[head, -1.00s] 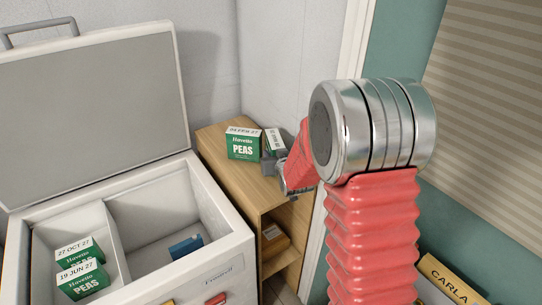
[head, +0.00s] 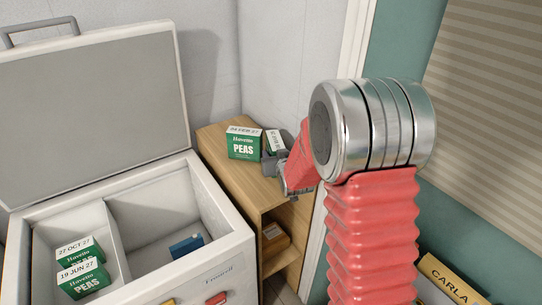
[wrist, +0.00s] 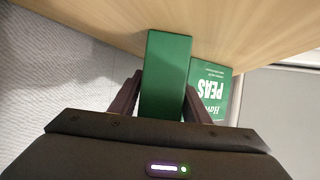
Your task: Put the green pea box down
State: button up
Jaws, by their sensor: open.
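The green pea box (head: 274,143) stands on top of the wooden cabinet (head: 219,134). In the wrist view its plain green face (wrist: 167,62) lies between my two fingers. My gripper (head: 271,162) is open around the near end of the box, with a finger on either side; it also shows in the wrist view (wrist: 160,98). Part of the box is hidden behind the gripper. A second green pea box (head: 243,148) stands just left of it on the same top, also seen in the wrist view (wrist: 211,82).
A white chest freezer (head: 228,238) stands open at left, its lid (head: 90,105) raised. Two pea boxes (head: 84,280) sit in its left compartment, and a blue box (head: 186,246) in the right. A lower cabinet shelf holds a brown box (head: 274,238). A wall stands behind the cabinet.

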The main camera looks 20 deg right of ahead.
jog(key=d+v, duration=0.1)
jog(key=v, duration=1.1)
jog(key=shift+a, duration=0.45)
jog(key=s+a+r+g, duration=0.2)
jog(key=s, duration=0.7)
jog(key=s+a+r+g, duration=0.2)
jog(key=s+r+g, duration=0.1)
jog(key=s, duration=0.7)
jog(key=s+a+r+g+y, duration=0.1)
jog(key=s+r+g, duration=0.1)
jog(key=s, duration=0.8)
jog(key=shift+a+r+n+g, duration=0.4)
jog(key=shift+r, duration=0.3)
jog(key=shift+o, duration=0.3)
jog(key=shift+s+f, duration=0.1)
